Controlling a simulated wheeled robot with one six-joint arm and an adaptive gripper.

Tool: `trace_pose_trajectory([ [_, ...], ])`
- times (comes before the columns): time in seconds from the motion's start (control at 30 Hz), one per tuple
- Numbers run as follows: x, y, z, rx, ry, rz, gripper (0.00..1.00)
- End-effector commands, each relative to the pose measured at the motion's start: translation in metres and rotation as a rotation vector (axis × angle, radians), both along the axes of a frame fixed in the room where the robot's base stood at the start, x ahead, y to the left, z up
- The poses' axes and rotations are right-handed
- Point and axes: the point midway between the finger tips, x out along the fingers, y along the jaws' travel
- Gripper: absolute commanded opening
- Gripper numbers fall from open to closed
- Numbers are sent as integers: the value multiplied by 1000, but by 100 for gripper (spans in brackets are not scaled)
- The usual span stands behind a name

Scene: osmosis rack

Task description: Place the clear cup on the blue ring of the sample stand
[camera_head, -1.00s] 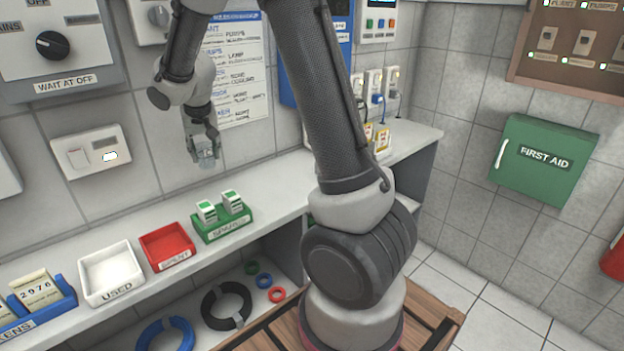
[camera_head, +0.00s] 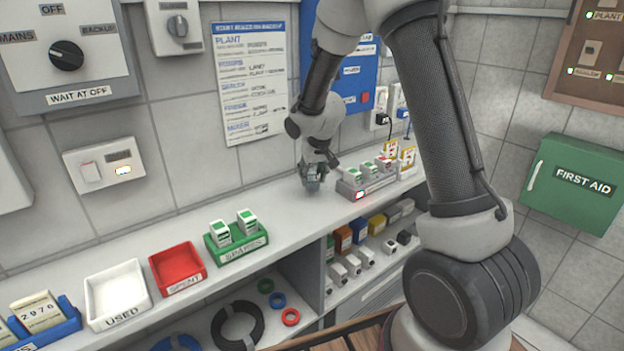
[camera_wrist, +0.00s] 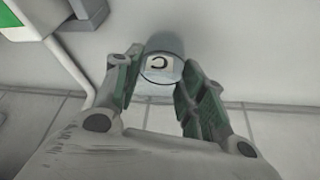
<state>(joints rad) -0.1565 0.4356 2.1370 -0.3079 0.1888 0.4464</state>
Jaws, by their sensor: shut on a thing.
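My gripper (camera_head: 312,180) is low over the white counter in the head view, just left of a grey tray. It is shut on the clear cup (camera_wrist: 163,62), which shows between the two fingers in the wrist view. A white label with a dark curved mark shows on or through the cup. In the head view the cup is small and hard to tell from the fingers. I cannot make out a sample stand with a blue ring.
The grey tray (camera_head: 350,188) holds green-and-white blocks and a lit red part. The green SPARES tray (camera_head: 237,253), red SPENT tray (camera_head: 178,268) and white USED tray (camera_head: 118,292) stand to the left. The counter (camera_head: 290,215) between the green and grey trays is clear.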

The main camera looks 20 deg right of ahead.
Motion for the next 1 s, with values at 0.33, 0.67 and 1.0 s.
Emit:
trace_pose_trajectory([
  [0.33, 0, 0, -15, 2, 0, 1, 28],
  [0.67, 0, 0, -17, 1, 0, 0, 62],
  [1.0, 0, 1, -13, 2, -1, 0, 62],
])
